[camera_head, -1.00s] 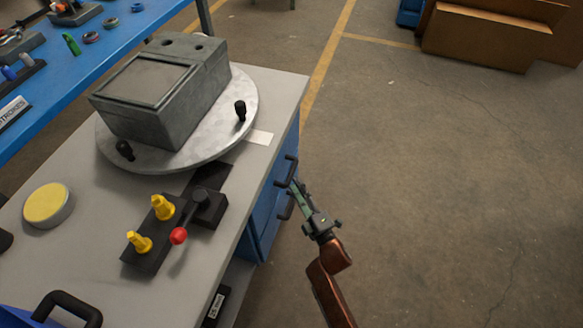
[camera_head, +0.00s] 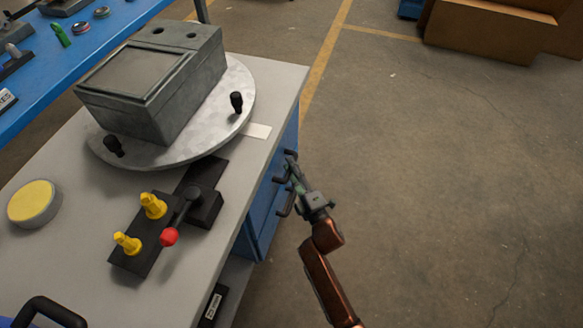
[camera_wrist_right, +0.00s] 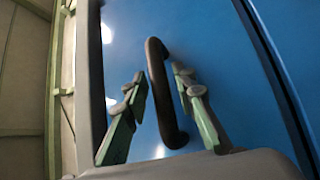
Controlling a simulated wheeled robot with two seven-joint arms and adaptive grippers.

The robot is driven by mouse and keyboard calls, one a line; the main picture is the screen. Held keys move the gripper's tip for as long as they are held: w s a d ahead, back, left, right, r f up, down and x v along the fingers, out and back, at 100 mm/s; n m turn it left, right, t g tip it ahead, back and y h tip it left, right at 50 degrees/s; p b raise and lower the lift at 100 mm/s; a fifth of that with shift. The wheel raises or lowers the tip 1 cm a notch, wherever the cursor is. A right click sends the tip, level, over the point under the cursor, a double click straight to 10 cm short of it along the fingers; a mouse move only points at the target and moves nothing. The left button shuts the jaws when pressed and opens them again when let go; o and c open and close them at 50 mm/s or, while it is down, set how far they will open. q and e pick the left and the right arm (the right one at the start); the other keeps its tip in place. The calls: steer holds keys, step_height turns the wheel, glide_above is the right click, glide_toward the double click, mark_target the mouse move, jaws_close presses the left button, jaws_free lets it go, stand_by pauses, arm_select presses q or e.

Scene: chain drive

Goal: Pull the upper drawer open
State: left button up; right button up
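The blue drawer cabinet (camera_head: 262,213) is under the grey worktop, its front facing right in the head view. The upper drawer's dark handle (camera_head: 278,179) is partly covered by my right gripper (camera_head: 291,165). In the right wrist view, a dark bar handle (camera_wrist_right: 160,90) stands between the two green fingers of my right gripper (camera_wrist_right: 160,82). The fingers are open, one on each side of the bar, with a visible gap. The blue front (camera_wrist_right: 225,50) behind appears flat. My left gripper is out of view.
On the worktop (camera_head: 215,215) are a round turntable (camera_head: 240,82) with a grey housing (camera_head: 150,85), a black lever block with a red knob (camera_head: 169,237), and a yellow-topped disc (camera_head: 32,202). Open floor (camera_head: 440,190) lies right of the cabinet. Cardboard boxes (camera_head: 485,35) stand far back.

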jaws_close()
stand_by(0.3)
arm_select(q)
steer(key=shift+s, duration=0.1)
